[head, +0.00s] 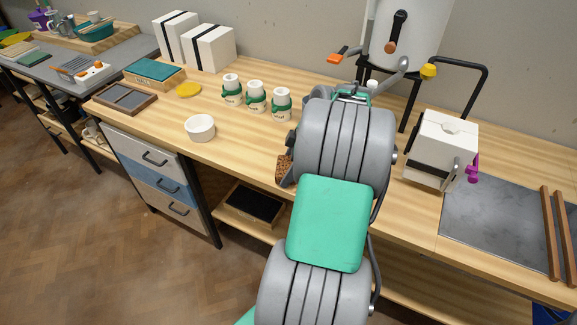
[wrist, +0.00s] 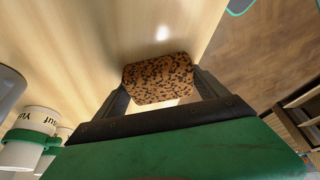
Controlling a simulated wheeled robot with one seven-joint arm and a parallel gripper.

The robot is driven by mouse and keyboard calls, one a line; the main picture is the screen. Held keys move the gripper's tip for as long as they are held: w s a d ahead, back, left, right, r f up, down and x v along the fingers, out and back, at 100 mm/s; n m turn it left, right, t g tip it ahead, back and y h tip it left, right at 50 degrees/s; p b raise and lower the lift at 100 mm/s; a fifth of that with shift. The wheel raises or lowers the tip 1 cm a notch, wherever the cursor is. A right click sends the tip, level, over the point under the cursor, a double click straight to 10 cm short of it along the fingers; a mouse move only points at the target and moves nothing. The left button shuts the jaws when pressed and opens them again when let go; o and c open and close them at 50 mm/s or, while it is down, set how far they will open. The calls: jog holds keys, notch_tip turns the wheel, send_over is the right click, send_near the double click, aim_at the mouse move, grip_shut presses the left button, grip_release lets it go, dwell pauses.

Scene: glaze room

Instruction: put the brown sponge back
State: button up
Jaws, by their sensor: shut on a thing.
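The brown sponge (wrist: 158,80), tan with dark speckles, sits between the two dark fingers of my gripper (wrist: 162,92) in the wrist view. My gripper is shut on it. In the head view only part of the sponge (head: 283,169) shows, at the left of my arm and near the front edge of the wooden worktop (head: 240,122). My arm hides most of the gripper there. A pale wooden surface lies beyond the sponge in the wrist view; I cannot tell the gap between them.
Three white jars with green bands (head: 256,97) stand left of my arm. A white bowl (head: 200,135), a yellow disc (head: 188,90) and a divided tray (head: 125,97) are farther left. A white box-shaped device (head: 440,150) stands right. The worktop between bowl and arm is clear.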

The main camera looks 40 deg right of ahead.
jog(key=shift+f, duration=0.2)
jog(key=o, duration=1.2)
jog(key=shift+r, duration=0.1)
